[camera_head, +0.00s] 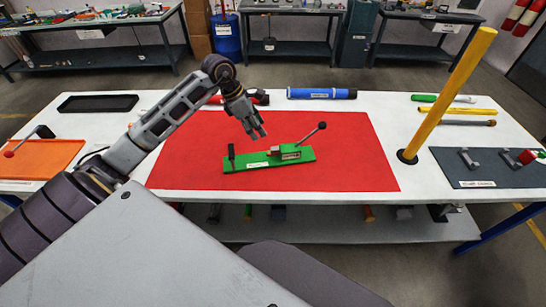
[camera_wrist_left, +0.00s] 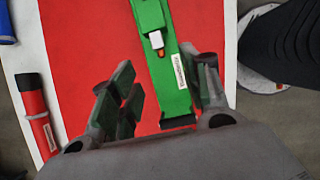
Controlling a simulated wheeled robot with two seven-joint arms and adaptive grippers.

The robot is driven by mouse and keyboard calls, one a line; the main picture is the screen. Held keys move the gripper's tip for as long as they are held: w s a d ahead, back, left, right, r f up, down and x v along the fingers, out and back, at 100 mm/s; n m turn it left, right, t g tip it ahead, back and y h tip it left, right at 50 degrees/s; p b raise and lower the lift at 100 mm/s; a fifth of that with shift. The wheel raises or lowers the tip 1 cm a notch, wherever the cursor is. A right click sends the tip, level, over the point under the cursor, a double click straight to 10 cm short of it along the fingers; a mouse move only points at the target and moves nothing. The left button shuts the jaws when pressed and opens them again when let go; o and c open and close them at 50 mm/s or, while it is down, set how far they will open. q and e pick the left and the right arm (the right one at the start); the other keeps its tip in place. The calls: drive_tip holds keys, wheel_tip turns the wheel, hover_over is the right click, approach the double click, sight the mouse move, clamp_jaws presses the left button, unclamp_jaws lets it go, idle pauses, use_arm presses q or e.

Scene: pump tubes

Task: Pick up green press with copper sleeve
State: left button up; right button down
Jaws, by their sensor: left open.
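The green press (camera_head: 250,177) lies on the red mat (camera_head: 350,175), with a black post at its left end and a dark-knobbed lever rising at its right. A small copper-coloured piece beside a white part, perhaps the sleeve, shows on the press (camera_wrist_left: 178,97) in the left wrist view. My left gripper (camera_head: 257,132) is open and empty, above and behind the press's middle in the head view. In the left wrist view, the press runs between the spread fingers of the gripper (camera_wrist_left: 165,92), closer to the right one. My right gripper is in neither view.
A yellow post (camera_head: 445,95) stands upright on the table's right, beside a dark grey board (camera_head: 480,178). A blue cylinder (camera_head: 322,93) lies behind the mat. An orange mat (camera_head: 40,160) and a black tray (camera_head: 97,103) are at the left. The mat around the press is clear.

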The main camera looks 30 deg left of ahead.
use_arm(q)
hover_over(270, 158)
drive_tip(key=s+a, duration=0.1)
wheel_tip(270, 158, down, 7)
drive_tip(key=shift+s+f+p, duration=0.15)
drive_tip(key=shift+p, duration=0.15)
drive_tip(key=shift+f, duration=0.35)
drive_tip(key=shift+x, duration=0.95)
drive_tip(key=shift+p+x, duration=0.35)
drive_tip(key=shift+x, duration=0.6)
drive_tip(key=shift+w+f, duration=0.15)
drive_tip(key=shift+w, duration=0.05)
drive_tip(key=shift+f, duration=0.1)
drive_tip(key=c, duration=0.9)
clamp_jaws()
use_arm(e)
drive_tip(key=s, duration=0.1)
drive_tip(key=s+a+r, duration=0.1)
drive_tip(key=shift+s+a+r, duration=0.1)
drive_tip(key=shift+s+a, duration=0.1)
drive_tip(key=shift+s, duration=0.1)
